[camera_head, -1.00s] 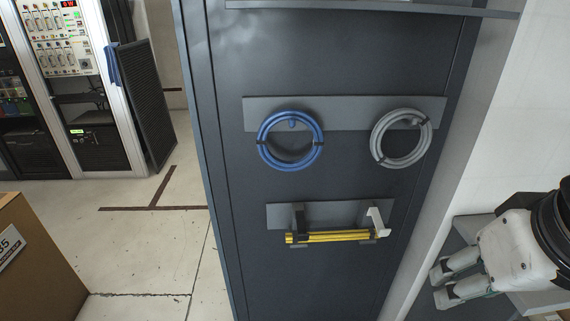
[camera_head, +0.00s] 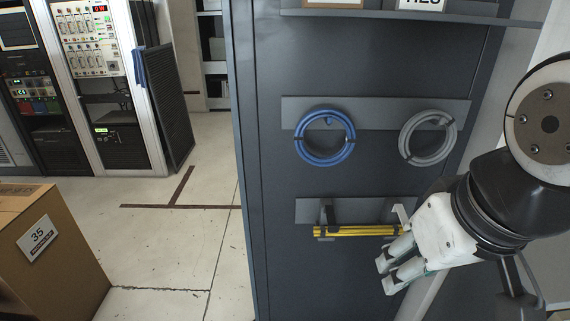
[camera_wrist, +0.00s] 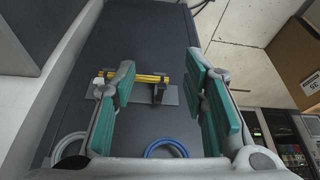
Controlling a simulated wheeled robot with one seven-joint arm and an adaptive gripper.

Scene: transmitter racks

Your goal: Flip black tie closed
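The black tie (camera_head: 329,216) is on a grey wall bracket, near the left end of a bundle of yellow rods (camera_head: 355,231). Its black strap appears to stand up above the rods, open. It also shows in the wrist view (camera_wrist: 160,93). A white tie (camera_head: 402,214) is at the right end of the rods, partly covered by my gripper in the head view; it shows in the wrist view (camera_wrist: 99,83). My gripper (camera_head: 388,275) is open and empty, right of and below the black tie in the head view. In the wrist view my teal-padded fingers (camera_wrist: 160,62) are wide apart, with the rods beyond them.
A blue cable coil (camera_head: 325,160) and a grey cable coil (camera_head: 427,160) hang on a bracket above the rods. A shelf edge (camera_head: 400,16) juts out higher up. A cardboard box (camera_head: 70,262) stands at the left. The floor between the box and the dark cabinet is clear.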

